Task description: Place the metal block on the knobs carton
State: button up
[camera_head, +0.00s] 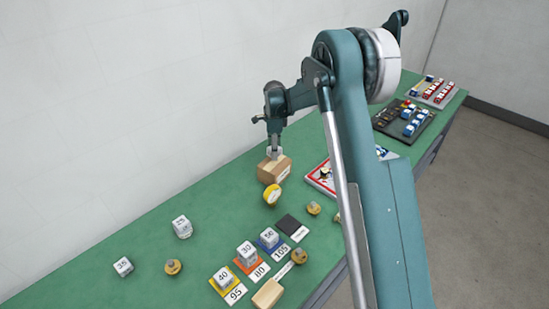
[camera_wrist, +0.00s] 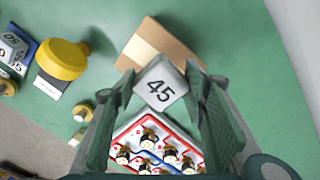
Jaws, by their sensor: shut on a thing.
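My gripper (camera_head: 276,148) is shut on a silver metal block marked 45 (camera_wrist: 160,84). The block sits between both fingers (camera_wrist: 160,95) in the wrist view; in the head view it is small and mostly hidden by the fingers. A brown carton (camera_head: 274,169) stands on the green table directly below my gripper. It also shows in the wrist view (camera_wrist: 146,46), partly behind the block. I cannot tell whether the block touches the carton's top. No lettering on the carton is readable, so I cannot confirm it is the knobs carton.
A yellow round-topped object (camera_head: 271,193) stands close in front of the carton. Numbered blocks (camera_head: 247,254) sit on coloured pads at the front, near a second, smaller carton (camera_head: 268,293). A red-edged board (camera_head: 320,178) lies right of the carton. The table's left part is mostly clear.

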aim_at(274, 162)
jog(key=shift+f, duration=0.35)
jog(key=shift+f, duration=1.85)
jog(key=shift+f, duration=0.2)
jog(key=o, duration=1.1)
jog(key=shift+r, duration=0.15)
notch_tip(274, 162, up, 12)
jog(key=shift+r, duration=0.1)
